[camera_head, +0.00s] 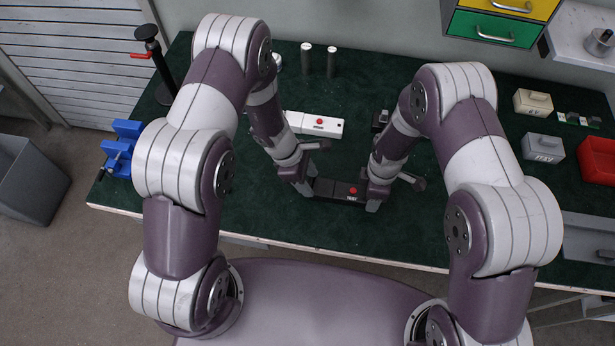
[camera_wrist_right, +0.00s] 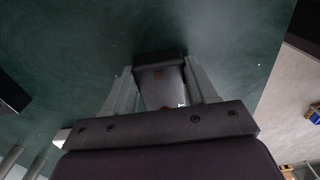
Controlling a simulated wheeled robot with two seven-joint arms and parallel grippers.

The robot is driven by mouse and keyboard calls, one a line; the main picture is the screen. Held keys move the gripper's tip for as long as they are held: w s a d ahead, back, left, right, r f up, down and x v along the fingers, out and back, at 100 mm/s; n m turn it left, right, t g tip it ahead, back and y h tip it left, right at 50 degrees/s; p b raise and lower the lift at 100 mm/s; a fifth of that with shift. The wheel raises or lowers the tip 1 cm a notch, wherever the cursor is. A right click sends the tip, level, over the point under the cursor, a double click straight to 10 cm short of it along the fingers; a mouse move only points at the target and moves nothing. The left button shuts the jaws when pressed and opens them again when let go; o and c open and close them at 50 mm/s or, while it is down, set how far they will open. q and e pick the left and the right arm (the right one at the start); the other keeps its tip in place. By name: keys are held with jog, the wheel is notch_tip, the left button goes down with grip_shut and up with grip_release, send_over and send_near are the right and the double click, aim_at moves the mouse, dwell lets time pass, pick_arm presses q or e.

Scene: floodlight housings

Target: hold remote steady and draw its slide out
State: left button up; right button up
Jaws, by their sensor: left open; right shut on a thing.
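A black remote (camera_head: 342,190) with a red button and a "TEST" label lies near the front of the green table, between my two grippers. My right gripper (camera_head: 374,199) is shut on the remote's right end. In the right wrist view its two fingers stand either side of the remote (camera_wrist_right: 160,75), whose dark end sticks out beyond them. My left gripper (camera_head: 307,188) is open at the remote's left end; whether it touches cannot be told. The slide cannot be made out.
A white remote-like device (camera_head: 316,124) with a red button lies behind, partly hidden by my left arm. Two dark cylinders (camera_head: 318,61) stand at the back. Beige (camera_head: 533,102) and grey boxes (camera_head: 543,148) and a red bin (camera_head: 598,160) are at right. A blue vise (camera_head: 121,148) is at left.

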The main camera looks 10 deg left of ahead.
pick_arm(q)
grip_shut()
jog(key=a, duration=0.5)
grip_release()
jog(key=v, duration=1.2)
